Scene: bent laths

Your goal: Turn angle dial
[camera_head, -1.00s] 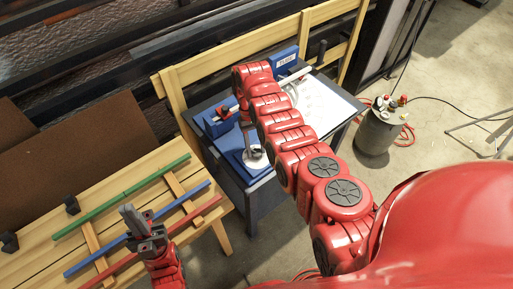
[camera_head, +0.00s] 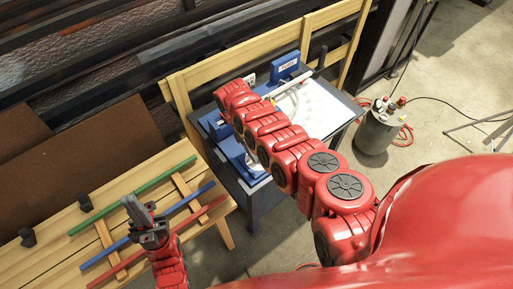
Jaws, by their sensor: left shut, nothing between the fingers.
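A blue bending machine (camera_head: 234,152) stands on a dark grey table (camera_head: 352,103). A white plate with faint markings (camera_head: 318,108) lies on the table's right part, with a pale bar across its back edge. I cannot tell for sure which part is the angle dial; a small pale piece (camera_head: 256,168) shows at the machine's front, partly covered by my arm. My right arm stretches over the machine and hides much of it. My right gripper is hidden behind this arm. My left gripper (camera_head: 133,205) is shut and empty above the wooden bench, over the laths.
A green lath (camera_head: 130,195), a blue lath (camera_head: 188,200) and a red lath (camera_head: 200,213) lie on the wooden bench (camera_head: 75,205). A blue block with a label (camera_head: 287,67) stands at the machine's back. A grey canister (camera_head: 377,130) stands on the floor at right.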

